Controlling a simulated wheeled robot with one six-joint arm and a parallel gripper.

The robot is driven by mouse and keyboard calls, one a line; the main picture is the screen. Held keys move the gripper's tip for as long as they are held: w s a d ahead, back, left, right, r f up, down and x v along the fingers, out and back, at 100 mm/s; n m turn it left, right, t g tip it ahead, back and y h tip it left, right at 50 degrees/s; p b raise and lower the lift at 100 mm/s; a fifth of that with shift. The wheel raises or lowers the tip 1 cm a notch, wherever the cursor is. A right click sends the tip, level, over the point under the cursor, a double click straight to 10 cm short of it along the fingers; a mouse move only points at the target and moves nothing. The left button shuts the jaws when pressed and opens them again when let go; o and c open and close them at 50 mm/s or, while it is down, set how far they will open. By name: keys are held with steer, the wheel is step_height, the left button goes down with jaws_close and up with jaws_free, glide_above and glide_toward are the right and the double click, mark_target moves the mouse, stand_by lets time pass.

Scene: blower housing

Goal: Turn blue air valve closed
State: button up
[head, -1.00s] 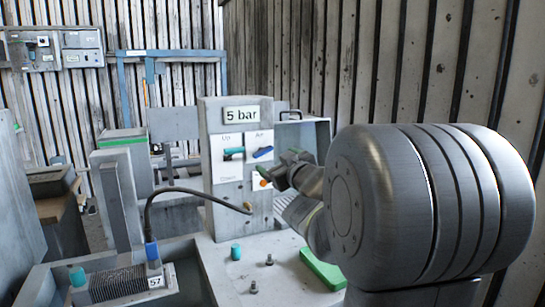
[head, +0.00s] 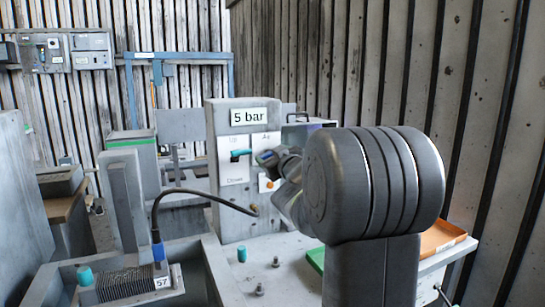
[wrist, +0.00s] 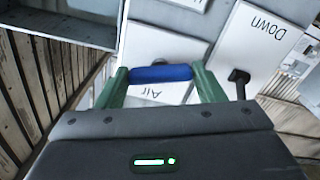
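The blue air valve (wrist: 160,73) has a short bar handle on a white plate marked "Air" (wrist: 158,93). In the wrist view the handle lies crosswise between the two green fingers of my gripper (wrist: 161,80). The fingers are spread, one beside each end of the handle, and I cannot tell whether they touch it. In the head view my gripper (head: 265,160) is at the Air plate on the grey panel (head: 228,195) labelled "5 bar" and mostly hides the valve.
A teal lever (head: 240,154) on the Up/Down plate sits just left of the valve. An orange knob (head: 268,184) is below it. A dark hose (head: 195,191) runs from the panel to a fixture marked 57 (head: 128,284). An orange tray (head: 440,238) stands at right.

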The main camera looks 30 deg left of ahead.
steer(key=c, duration=0.4)
steer(key=shift+m+p, duration=2.2)
steer(key=shift+p, duration=0.15)
steer(key=o, duration=1)
steer(key=shift+c, duration=0.2)
steer(key=v, duration=1.4)
steer(key=shift+b, duration=0.35)
steer(key=shift+a, duration=0.15)
